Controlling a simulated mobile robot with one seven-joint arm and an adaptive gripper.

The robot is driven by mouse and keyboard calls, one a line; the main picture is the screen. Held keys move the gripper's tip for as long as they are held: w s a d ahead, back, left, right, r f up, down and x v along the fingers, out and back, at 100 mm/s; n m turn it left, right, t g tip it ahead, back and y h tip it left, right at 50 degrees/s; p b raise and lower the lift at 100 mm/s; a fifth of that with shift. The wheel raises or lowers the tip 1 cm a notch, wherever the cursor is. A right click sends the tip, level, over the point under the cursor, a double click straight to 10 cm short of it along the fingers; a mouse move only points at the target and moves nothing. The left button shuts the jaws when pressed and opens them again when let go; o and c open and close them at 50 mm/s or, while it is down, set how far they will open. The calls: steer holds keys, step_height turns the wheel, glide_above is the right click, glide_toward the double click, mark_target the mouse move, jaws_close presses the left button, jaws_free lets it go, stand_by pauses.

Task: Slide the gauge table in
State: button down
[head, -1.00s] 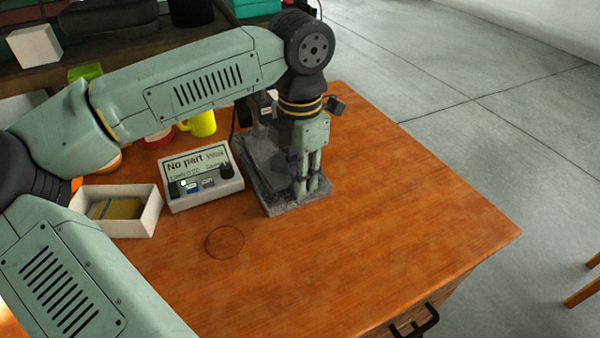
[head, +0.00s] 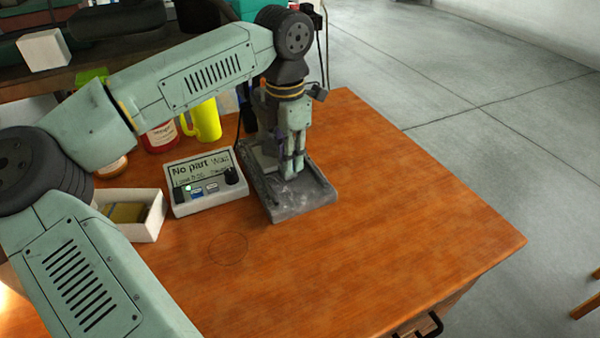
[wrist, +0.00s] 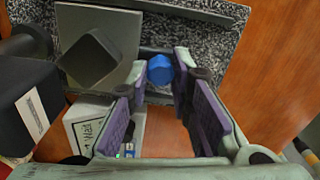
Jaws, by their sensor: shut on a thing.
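The gauge stands on the wooden bench with a speckled grey base (head: 307,207), which also shows in the wrist view (wrist: 205,38). Its flat grey gauge table (wrist: 118,25) lies over the base in the wrist view, with a dark block-shaped part (wrist: 92,58) above it. A blue knob (wrist: 160,69) sits at the table's edge between my fingertips. The arm and fingers hide much of the table in the head view.
A display box (head: 205,187) reading "No part" stands left of the gauge, beside a white tray (head: 148,227) holding a yellowish piece. A yellow mug (head: 207,120) and a red-labelled jar (head: 160,137) stand behind. The bench (head: 400,220) is clear to the right and front.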

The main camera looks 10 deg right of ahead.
steer(key=shift+w+a+r, duration=0.1)
steer(key=shift+w+a, duration=0.1)
steer(key=shift+w, duration=0.95)
steer(key=c, duration=1.7)
jaws_free()
step_height(320, 180, up, 12)
